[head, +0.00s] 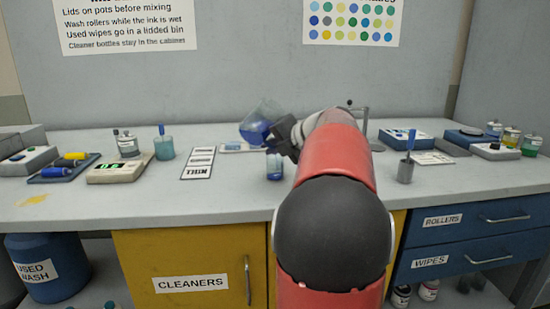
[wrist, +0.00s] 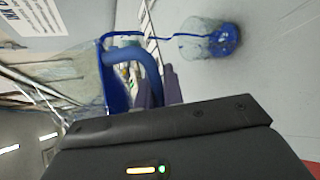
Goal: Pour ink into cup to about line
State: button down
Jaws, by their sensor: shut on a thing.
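A clear jug (head: 259,124) with blue ink in it is tilted above the bench in the head view. My gripper (head: 279,141) is shut on it; in the wrist view the gripper's fingers (wrist: 156,88) close on the blue handle of the jug (wrist: 112,72). A small clear cup (head: 274,167) stands upright on the bench below the jug, with blue ink in its lower part. In the wrist view a thin blue stream runs from the jug's lip to the cup (wrist: 206,40). The fill line on the cup is too small to tell.
A white card with boxes (head: 198,163) lies left of the cup. A beaker with a blue-handled tool (head: 164,148) and a small scale (head: 119,168) stand farther left. A grey pot with a brush (head: 405,170) is to the right. A metal stand (head: 366,130) is behind my arm.

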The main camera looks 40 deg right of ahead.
jog(key=shift+a, duration=0.25)
jog(key=shift+s+a, duration=0.1)
jog(key=shift+a, duration=0.2)
jog(key=shift+a, duration=0.1)
jog(key=shift+d, duration=0.2)
dwell(0.3)
jog(key=shift+s+f, duration=0.1)
jog(key=shift+s, duration=0.1)
dwell(0.3)
jog(key=shift+a+f+m+y, duration=0.3)
jog(key=shift+a+f, duration=0.15)
jog(key=shift+f, duration=0.1)
dwell(0.6)
jog(key=shift+d+f, duration=0.1)
jog(key=shift+f, duration=0.4)
dwell(0.7)
